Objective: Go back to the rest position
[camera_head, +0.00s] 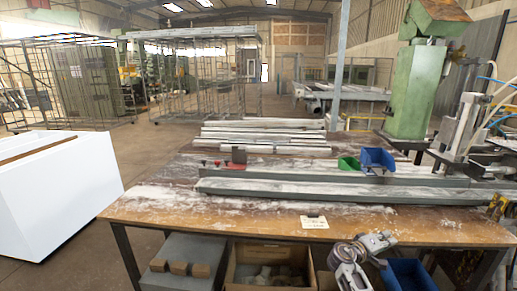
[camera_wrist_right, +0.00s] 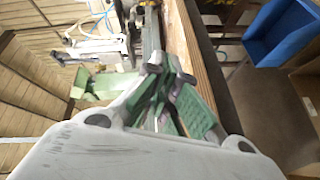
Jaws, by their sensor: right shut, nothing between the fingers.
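My right gripper (camera_head: 364,246) is low in the head view, in front of the bench's near edge, to the right of the paper label. In the right wrist view my right gripper (camera_wrist_right: 165,68) shows its green-padded fingers shut, with nothing between them. The wooden edge of the bench (camera_wrist_right: 186,42) runs just beyond the fingertips in that view. I cannot tell the exact gap between fingers and bench edge. My left gripper is in neither view.
The bench top (camera_head: 150,206) carries long metal profiles (camera_head: 320,190), a green bin (camera_head: 348,163) and a blue bin (camera_head: 378,159). A green machine (camera_head: 412,95) stands at the back right. Below are a cardboard box (camera_head: 270,252) and a blue crate (camera_head: 408,274). A white block (camera_head: 62,195) stands left.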

